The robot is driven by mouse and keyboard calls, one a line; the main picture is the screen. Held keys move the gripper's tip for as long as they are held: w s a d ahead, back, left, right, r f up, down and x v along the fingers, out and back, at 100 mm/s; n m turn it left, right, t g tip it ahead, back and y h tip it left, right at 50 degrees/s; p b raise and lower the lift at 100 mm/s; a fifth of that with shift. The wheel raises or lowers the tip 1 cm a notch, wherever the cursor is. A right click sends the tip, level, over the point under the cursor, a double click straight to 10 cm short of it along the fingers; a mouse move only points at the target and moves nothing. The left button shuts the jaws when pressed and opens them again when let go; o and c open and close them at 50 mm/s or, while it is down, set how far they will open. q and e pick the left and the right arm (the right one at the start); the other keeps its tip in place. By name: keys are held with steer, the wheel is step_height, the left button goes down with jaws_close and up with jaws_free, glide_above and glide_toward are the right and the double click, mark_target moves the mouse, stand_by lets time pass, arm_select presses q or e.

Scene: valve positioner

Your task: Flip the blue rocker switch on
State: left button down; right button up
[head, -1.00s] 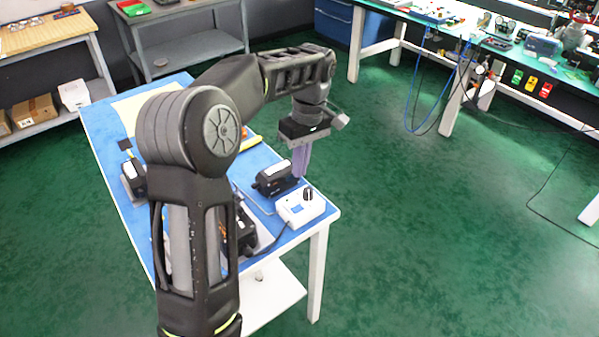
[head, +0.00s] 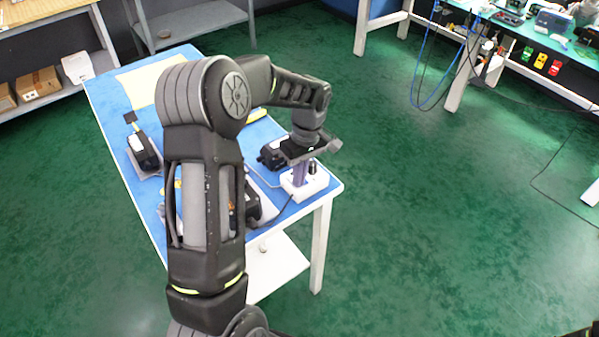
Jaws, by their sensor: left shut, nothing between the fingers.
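A white box (head: 319,183) with a black knob (head: 312,167) on top stands at the near right corner of the blue-topped table (head: 262,128). My left gripper (head: 298,181) points down over the left part of this box, with its purple fingers shut and empty. The fingertips are at or just above the box's top; I cannot tell whether they touch it. The blue rocker switch cannot be made out now, as the fingers cover that part of the box. My right gripper is not in view.
A black device (head: 268,157) stands just behind the box. Another black device (head: 145,152) stands at the table's left side, and a third is partly hidden behind my left arm. A dark cable runs to the white box. Green floor lies open to the right.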

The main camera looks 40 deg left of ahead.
arm_select(q)
steer(key=shift+s+f+t+b, duration=0.15)
steer(key=shift+f+t+b, duration=0.3)
steer(key=shift+b, duration=0.6)
steer(key=shift+r, duration=0.25)
steer(key=shift+f+p, duration=0.1)
steer(key=shift+p, duration=0.2)
steer(key=shift+w+d+r, duration=0.1)
steer(key=shift+w+r, duration=0.1)
steer(key=shift+w, duration=0.15)
steer(key=shift+w+d, duration=0.1)
steer(key=shift+w, duration=0.35)
steer(key=shift+r, duration=0.1)
